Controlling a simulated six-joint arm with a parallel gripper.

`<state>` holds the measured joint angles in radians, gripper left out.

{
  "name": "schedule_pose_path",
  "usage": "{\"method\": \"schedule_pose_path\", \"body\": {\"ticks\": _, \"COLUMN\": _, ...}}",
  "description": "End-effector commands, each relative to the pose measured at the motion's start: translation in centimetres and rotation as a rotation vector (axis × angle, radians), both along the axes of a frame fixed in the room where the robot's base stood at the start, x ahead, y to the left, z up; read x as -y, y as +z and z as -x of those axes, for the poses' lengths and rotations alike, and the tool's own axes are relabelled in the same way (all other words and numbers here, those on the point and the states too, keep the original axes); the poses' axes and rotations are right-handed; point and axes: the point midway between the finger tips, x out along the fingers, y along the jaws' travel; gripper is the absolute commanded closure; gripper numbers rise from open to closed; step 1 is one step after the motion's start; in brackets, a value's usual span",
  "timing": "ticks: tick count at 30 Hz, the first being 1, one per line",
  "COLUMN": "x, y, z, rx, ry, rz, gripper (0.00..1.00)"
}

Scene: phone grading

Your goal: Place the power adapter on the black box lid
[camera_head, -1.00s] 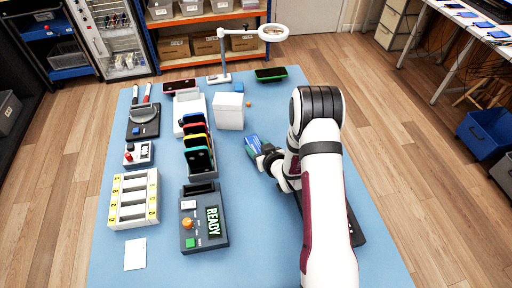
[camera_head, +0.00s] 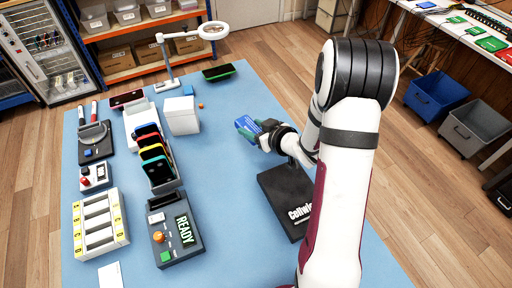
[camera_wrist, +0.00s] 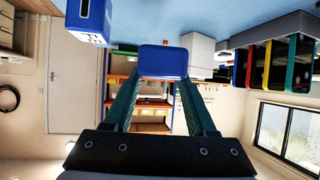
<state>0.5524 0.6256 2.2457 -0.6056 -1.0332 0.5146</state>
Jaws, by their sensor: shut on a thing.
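A blue block, apparently the power adapter (camera_head: 247,123), is at the tip of my gripper (camera_head: 255,129). In the wrist view the blue block (camera_wrist: 164,62) sits between my gripper's two teal fingers (camera_wrist: 161,80), which are shut on it. The black box lid (camera_head: 280,190) with white "Cellwi..." lettering lies flat on the blue mat to the right; my arm hides its right part. My gripper and the block are beyond its far end, to the left, and apart from its visible part. The height above the mat is hard to tell.
A white box (camera_head: 183,116), a phone rack (camera_head: 164,184) and a READY device (camera_head: 173,236) stand to the left. A ring lamp (camera_head: 213,31) and a green-edged phone (camera_head: 219,72) are at the back. A blue-and-white box (camera_wrist: 89,22) shows in the wrist view. The mat's middle is clear.

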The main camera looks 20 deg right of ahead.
Motion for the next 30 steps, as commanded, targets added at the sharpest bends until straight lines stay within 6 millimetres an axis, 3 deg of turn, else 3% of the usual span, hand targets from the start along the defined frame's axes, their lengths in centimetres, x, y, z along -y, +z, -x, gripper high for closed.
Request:
{"method": "schedule_pose_path", "body": {"ticks": 4, "x": 1.2, "y": 0.4, "z": 0.7, "rx": 0.002, "ry": 0.001, "rz": 0.001, "gripper": 1.0}}
{"method": "schedule_pose_path", "body": {"ticks": 8, "x": 4.6, "y": 1.3, "z": 3.3, "rx": 0.002, "ry": 0.015, "rz": 0.003, "gripper": 1.0}}
{"method": "schedule_pose_path", "body": {"ticks": 11, "x": 7.7, "y": 2.2, "z": 7.0, "rx": 0.002, "ry": 0.039, "rz": 0.002, "gripper": 1.0}}
{"method": "schedule_pose_path", "body": {"ticks": 16, "x": 11.1, "y": 3.2, "z": 15.9, "rx": 0.001, "ry": 0.096, "rz": 0.0, "gripper": 1.0}}
{"method": "schedule_pose_path", "body": {"ticks": 21, "x": 11.2, "y": 3.6, "z": 25.0, "rx": 0.001, "ry": 0.154, "rz": -0.002, "gripper": 1.0}}
{"method": "schedule_pose_path", "body": {"ticks": 24, "x": 10.5, "y": 3.7, "z": 28.3, "rx": 0.001, "ry": 0.177, "rz": -0.002, "gripper": 1.0}}
{"method": "schedule_pose_path", "body": {"ticks": 27, "x": 9.9, "y": 3.6, "z": 29.8, "rx": 0.001, "ry": 0.191, "rz": -0.002, "gripper": 1.0}}
{"method": "schedule_pose_path", "body": {"ticks": 30, "x": 8.9, "y": 2.5, "z": 28.5, "rx": 0.002, "ry": 0.199, "rz": -0.007, "gripper": 1.0}}
